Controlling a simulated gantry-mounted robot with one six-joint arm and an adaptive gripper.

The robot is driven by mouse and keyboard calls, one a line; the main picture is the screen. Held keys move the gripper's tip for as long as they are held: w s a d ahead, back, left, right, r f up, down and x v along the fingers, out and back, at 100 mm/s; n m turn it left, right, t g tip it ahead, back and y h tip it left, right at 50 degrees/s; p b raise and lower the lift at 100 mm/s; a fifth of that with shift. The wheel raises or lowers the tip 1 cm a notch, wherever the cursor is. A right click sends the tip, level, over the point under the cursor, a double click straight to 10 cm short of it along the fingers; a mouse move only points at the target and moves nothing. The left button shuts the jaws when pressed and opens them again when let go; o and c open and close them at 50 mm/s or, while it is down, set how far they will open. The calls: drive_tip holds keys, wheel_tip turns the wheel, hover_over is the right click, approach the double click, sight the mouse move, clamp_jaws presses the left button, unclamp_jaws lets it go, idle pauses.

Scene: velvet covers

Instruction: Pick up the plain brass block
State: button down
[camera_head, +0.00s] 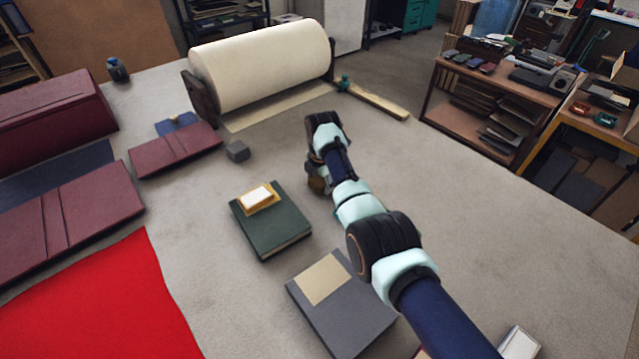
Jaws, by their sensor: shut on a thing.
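My gripper (314,177) is at the far end of my arm, over the table right of the green book, and mostly hidden behind my wrist. A dull brass-coloured block (318,185) shows at its fingertips, and the gripper is shut on it. Only a small part of the block is visible, so I cannot tell its full shape or whether it clears the table. A bright gold piece with a pale top (258,196) lies on the green book (271,231).
A small grey block (237,151) sits near the large cream roll (262,66). A grey book with a tan patch (342,305) lies in front, partly behind my arm. Maroon covers (95,207) and red cloth (110,305) lie left. The table's right side is mostly clear.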

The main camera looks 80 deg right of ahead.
sight(320, 180)
wheel_tip(320, 180, up, 20)
drive_tip(key=p, duration=0.4)
drive_tip(key=shift+p, duration=0.4)
